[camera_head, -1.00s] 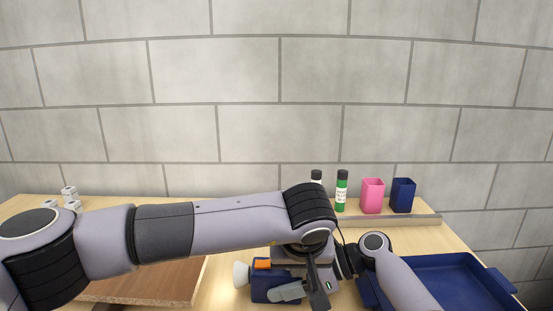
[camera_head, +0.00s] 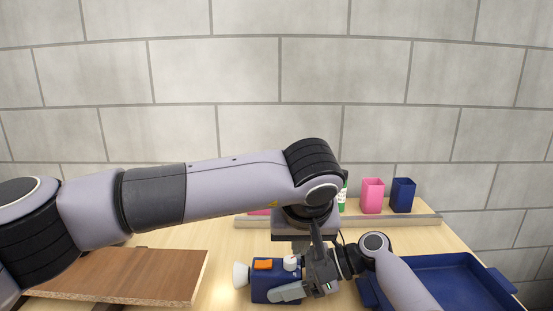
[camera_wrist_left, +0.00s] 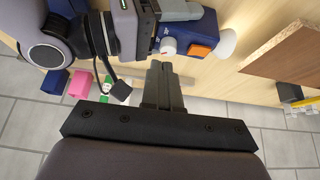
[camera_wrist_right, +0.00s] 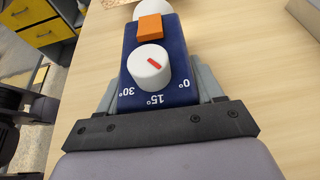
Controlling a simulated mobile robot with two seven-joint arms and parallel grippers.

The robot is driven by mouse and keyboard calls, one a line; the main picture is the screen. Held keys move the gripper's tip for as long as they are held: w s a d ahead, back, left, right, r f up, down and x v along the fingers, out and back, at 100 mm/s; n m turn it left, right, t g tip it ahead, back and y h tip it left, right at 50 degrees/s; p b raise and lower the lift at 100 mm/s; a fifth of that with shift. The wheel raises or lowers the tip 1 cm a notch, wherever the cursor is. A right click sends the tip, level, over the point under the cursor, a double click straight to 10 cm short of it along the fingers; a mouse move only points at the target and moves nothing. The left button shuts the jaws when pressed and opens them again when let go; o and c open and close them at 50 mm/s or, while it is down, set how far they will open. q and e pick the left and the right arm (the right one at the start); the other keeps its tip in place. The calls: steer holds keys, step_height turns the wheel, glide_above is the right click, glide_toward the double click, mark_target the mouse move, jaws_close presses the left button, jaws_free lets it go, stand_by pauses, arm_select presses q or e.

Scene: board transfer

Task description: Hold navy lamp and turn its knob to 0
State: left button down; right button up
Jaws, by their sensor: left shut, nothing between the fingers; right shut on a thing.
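The navy lamp (camera_head: 262,293) has a white head at its left end, an orange block and a white knob (camera_head: 291,263). My right gripper (camera_head: 290,292) is shut on the lamp body and holds it. In the right wrist view the knob (camera_wrist_right: 149,68) carries a red mark, whose lower-right end points toward the 0° label (camera_wrist_right: 186,84); 15° and 30° lie further left. My left gripper (camera_head: 300,244) is shut and empty above and behind the knob, apart from it. In the left wrist view its closed fingers (camera_wrist_left: 162,70) are near the knob (camera_wrist_left: 168,45).
A brown board (camera_head: 125,272) lies at the left. A blue tray (camera_head: 450,280) is at the right.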

arm_select(q)
steer(key=shift+r, duration=0.1)
steer(key=shift+w+a+f, duration=0.1)
steer(key=shift+a+f, duration=0.2)
steer(key=shift+f, duration=0.7)
steer(key=shift+s+a+f, duration=0.1)
steer(key=shift+a+f, duration=0.2)
steer(key=shift+f, duration=0.7)
steer(key=shift+w+a+f, duration=0.1)
steer(key=shift+a+f, duration=0.2)
steer(key=shift+f, duration=0.7)
steer(key=shift+w, duration=0.2)
steer(key=shift+d, duration=0.25)
steer(key=shift+s, duration=0.4)
step_height(320, 180, up, 6)
